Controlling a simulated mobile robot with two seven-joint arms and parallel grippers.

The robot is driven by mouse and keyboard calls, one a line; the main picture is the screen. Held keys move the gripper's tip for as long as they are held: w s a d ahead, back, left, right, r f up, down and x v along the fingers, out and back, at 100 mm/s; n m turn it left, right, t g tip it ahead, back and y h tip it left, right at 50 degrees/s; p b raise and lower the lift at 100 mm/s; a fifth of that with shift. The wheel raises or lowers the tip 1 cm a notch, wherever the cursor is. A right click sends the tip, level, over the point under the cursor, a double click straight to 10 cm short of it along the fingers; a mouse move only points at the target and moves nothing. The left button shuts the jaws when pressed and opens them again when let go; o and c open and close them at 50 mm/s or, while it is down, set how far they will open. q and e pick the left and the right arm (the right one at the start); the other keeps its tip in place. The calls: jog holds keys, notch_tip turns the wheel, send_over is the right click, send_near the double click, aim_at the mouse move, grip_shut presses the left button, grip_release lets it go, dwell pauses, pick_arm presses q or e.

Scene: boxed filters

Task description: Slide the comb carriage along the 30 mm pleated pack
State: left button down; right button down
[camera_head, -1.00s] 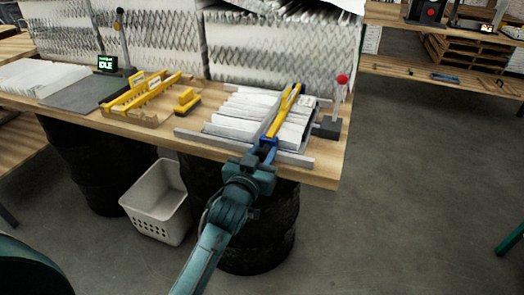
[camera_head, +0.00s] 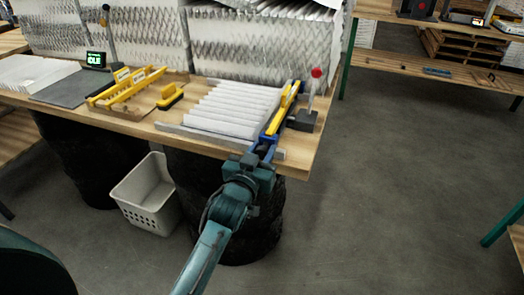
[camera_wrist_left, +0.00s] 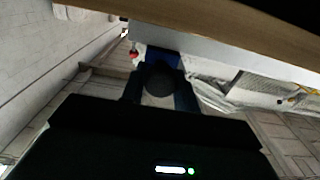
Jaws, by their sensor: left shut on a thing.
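The comb carriage (camera_head: 283,108), a yellow bar with blue ends, lies across the right end of the white pleated pack (camera_head: 232,106). The pack sits between grey rails (camera_head: 215,138) on the wooden bench, and its pleats stand in even ridges left of the carriage. My left gripper (camera_head: 260,153) is shut on the carriage's blue near end at the bench's front edge. In the left wrist view the blue end (camera_wrist_left: 160,57) shows between my dark fingers; the exact contact is partly hidden. My right gripper is not in view.
A dark block with a red-knobbed lever (camera_head: 316,75) stands right of the carriage. Tall pleated stacks (camera_head: 240,45) stand behind. A white basket (camera_head: 148,195) is on the floor.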

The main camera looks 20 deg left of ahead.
pick_arm(q)
jog(key=c, duration=1.4)
grip_release()
jog(key=o, duration=0.3)
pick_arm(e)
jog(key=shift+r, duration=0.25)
pick_arm(q)
jog(key=shift+o, duration=0.2)
jog(key=s+b, duration=0.1)
jog(key=s, duration=1.2)
jog(key=shift+a, duration=0.25)
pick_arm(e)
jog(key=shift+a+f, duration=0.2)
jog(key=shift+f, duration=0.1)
pick_arm(q)
jog(key=shift+s+f, duration=0.1)
